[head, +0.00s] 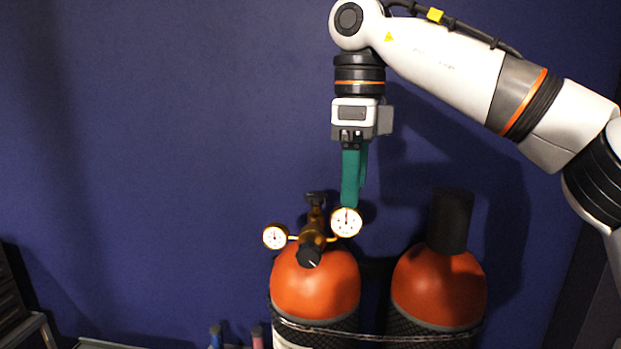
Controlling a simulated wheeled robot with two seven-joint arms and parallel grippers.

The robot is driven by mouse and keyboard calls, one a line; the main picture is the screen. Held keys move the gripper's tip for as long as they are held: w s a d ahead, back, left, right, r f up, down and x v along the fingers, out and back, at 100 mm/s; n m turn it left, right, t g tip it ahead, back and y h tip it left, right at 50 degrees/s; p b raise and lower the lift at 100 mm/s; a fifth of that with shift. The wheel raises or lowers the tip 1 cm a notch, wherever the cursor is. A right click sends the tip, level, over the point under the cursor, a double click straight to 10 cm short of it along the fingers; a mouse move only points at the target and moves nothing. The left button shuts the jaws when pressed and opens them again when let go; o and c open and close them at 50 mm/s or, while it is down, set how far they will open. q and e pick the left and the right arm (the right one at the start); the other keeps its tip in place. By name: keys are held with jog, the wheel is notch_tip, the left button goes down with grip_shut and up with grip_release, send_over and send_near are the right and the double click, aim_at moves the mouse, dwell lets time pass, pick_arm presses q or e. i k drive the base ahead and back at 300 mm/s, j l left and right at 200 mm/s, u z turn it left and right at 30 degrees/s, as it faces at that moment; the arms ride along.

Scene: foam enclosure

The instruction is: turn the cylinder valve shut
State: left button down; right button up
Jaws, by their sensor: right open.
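The left gas cylinder (315,283) has an orange top and carries a brass regulator (313,232) with two round gauges, the left gauge (275,237) and the right gauge (346,222). A dark valve knob (316,197) sits at the top behind the regulator, and a black knob (309,257) faces me at the front. My right gripper (354,200) points down with green fingers, just right of the dark valve knob. Its fingertips are close above or behind the right gauge; I cannot tell whether they touch. The jaws are open and look empty. My left gripper is not in view.
A second orange cylinder (438,286) with a black cap (450,220) stands at the right. A strap (375,337) runs across both cylinders. Small blue (216,336) and pink (257,337) items stand at the bottom left. The blue wall (150,150) is bare.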

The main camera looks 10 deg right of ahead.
aim_at(316, 198)
jog(key=i, duration=0.95)
